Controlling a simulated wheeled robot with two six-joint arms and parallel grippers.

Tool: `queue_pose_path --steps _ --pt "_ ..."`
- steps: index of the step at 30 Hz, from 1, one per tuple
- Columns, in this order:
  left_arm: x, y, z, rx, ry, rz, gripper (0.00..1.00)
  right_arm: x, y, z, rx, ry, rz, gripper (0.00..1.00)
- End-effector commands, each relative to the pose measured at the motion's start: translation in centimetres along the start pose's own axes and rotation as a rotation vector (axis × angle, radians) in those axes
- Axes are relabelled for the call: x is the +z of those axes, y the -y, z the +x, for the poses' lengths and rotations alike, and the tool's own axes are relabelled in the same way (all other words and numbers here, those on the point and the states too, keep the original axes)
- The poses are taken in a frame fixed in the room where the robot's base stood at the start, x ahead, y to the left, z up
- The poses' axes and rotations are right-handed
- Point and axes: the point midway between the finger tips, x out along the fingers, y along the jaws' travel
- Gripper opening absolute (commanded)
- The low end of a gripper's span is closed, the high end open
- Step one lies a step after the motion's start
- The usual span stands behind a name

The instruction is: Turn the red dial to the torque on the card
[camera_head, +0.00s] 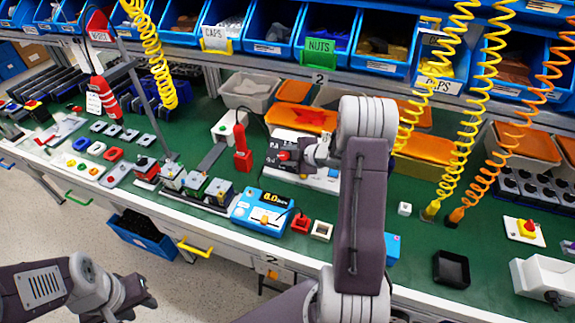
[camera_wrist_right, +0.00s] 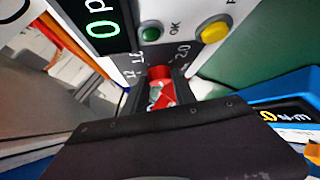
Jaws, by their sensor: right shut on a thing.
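The red dial (camera_head: 283,156) sits on the face of a dark-and-white device (camera_head: 272,148) at the middle of the bench. My right gripper (camera_head: 300,155) reaches it from the right and is shut on it. In the right wrist view the dial (camera_wrist_right: 160,73) shows between the fingers, below scale marks that include 2.0. Its pointer is not readable. A card with a torque cannot be made out for certain; a white tag (camera_head: 94,103) hangs by a red tool at the left. My left gripper (camera_head: 138,296) is at the lower left, off the bench, its jaw opening unclear.
A display (camera_wrist_right: 95,25), a green OK button (camera_wrist_right: 150,33) and a yellow button (camera_wrist_right: 212,31) are beside the dial. A blue meter (camera_head: 258,212) stands in front of the device. A red upright tool (camera_head: 242,150) stands left of it. Coiled hoses hang at the right.

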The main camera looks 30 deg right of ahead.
Motion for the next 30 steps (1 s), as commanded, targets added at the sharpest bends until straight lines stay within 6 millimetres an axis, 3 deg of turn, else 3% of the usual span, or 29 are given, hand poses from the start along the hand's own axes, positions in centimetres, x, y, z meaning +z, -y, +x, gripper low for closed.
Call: queue_pose_path --steps 1,15,21,30 --pt "0.3 0.1 2.5 0.0 0.0 0.0 0.36 0.6 1.0 0.8 0.035 0.0 0.029 0.0" --pt "1.3 0.2 12.5 0.0 0.0 0.0 0.36 0.2 1.6 0.8 0.353 -0.002 0.303 0.0" --pt "1.6 0.3 15.4 0.0 0.0 0.0 0.36 0.0 1.6 0.7 0.452 -0.003 0.389 0.0" --pt "1.8 0.3 17.6 0.0 0.0 0.0 0.36 -0.3 1.3 0.5 0.538 -0.003 0.465 0.0"
